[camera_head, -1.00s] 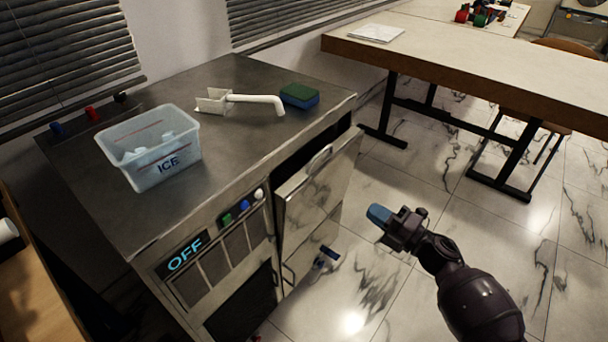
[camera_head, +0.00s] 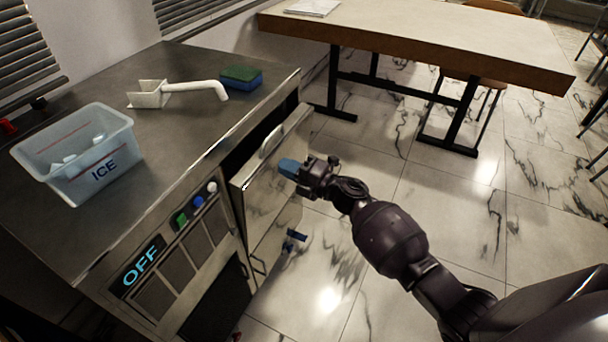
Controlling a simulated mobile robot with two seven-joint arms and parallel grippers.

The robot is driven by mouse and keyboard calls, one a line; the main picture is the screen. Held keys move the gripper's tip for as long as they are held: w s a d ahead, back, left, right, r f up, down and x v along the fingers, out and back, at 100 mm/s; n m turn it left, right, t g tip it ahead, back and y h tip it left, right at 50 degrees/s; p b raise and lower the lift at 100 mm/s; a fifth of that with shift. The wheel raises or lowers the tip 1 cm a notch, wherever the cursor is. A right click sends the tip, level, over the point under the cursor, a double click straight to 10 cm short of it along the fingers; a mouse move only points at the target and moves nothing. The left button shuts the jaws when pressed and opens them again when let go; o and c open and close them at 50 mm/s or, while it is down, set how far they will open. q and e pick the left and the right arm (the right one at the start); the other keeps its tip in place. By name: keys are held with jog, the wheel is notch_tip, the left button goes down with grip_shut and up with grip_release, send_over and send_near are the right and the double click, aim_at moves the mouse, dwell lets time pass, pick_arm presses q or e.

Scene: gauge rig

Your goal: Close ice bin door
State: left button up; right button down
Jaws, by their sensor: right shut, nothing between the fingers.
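The ice bin door (camera_head: 273,215) is a shiny metal panel with a handle at its top, on the right part of the machine's front. It stands tilted open, with a dark gap between it and the cabinet. My right gripper (camera_head: 288,167) is shut and empty, its blue fingertips at the upper right part of the door's outer face. I cannot tell whether they touch it. My left gripper is not in view.
On the steel top (camera_head: 150,175) stand a clear ICE tub (camera_head: 85,160), a white scoop (camera_head: 180,90) and a green-blue sponge (camera_head: 240,77). The front panel (camera_head: 143,262) reads OFF. A table (camera_head: 420,40) stands behind.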

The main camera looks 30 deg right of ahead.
jog(key=shift+x, duration=0.9)
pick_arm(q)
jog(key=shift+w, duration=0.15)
pick_arm(e)
jog(key=shift+w+a, duration=0.2)
jog(key=shift+w, duration=0.05)
